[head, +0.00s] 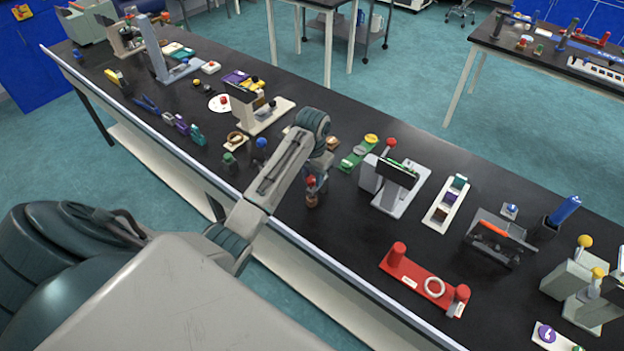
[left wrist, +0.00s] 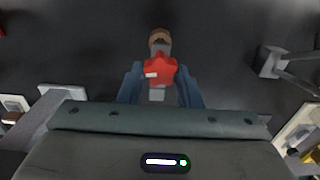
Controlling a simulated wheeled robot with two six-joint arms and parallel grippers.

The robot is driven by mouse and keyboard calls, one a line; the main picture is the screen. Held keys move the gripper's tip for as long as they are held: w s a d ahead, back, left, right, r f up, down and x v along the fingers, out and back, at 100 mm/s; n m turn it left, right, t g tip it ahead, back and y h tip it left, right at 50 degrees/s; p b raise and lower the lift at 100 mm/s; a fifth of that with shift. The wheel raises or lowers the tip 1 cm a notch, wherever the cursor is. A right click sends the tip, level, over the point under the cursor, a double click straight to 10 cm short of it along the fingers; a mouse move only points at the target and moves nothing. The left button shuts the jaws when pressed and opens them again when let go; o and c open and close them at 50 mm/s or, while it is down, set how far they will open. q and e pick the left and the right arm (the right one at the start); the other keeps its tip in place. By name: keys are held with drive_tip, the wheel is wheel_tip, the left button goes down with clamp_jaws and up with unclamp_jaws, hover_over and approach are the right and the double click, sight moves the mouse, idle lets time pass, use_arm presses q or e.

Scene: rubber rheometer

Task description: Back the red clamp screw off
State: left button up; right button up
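The red clamp screw (head: 311,180) has a lobed knob and sits above a small brown piece (head: 312,201) on the black bench, near its front edge. In the left wrist view the red knob (left wrist: 160,70) is between the two blue-grey fingers of my left gripper (left wrist: 160,78), with the brown piece (left wrist: 159,37) just beyond it. My left gripper (head: 315,172) comes down over the knob in the head view. The fingers are close on both sides of the knob; I cannot tell whether they touch it. My right gripper is not in view.
A red fixture (head: 420,279) with two posts lies to the right. A grey device with a dark screen (head: 398,172) and a green tool (head: 360,153) stand behind. Green (head: 230,159) and blue (head: 261,144) knobs stand to the left. Bare bench lies between the screw and red fixture.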

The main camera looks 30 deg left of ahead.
use_arm(q)
drive_tip(key=n, duration=0.4)
drive_tip(key=shift+a+n, duration=0.15)
drive_tip(key=shift+n, duration=0.15)
drive_tip(key=n, duration=0.4)
drive_tip(key=shift+s+a+n, duration=0.1)
drive_tip(key=shift+n, duration=0.2)
drive_tip(key=shift+n, duration=0.5)
drive_tip(key=o, duration=0.9)
drive_tip(key=shift+n, duration=0.4)
